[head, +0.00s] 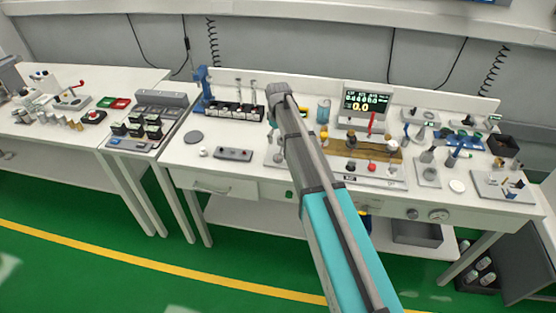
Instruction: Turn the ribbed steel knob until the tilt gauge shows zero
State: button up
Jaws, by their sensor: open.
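My arm reaches up from the bottom right across the bench, with its dark end joint over the middle of the bench top. My gripper is hidden behind the arm. Which of these is the tilt gauge is unclear.
A light panel (385,178) with dark and red knobs lies right of the arm, before a wooden block (345,146). A blue can (323,110) stands behind. A vial rack (234,110) and a grey switch box (234,154) are left. The green floor in front is open.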

aim_at(278, 156)
jog(key=shift+f+b, duration=4.8)
jog(key=shift+f, duration=0.35)
jog(key=shift+d, duration=0.1)
jog(key=c, duration=1.1)
jog(key=shift+c, duration=0.2)
jog(key=shift+m, duration=0.3)
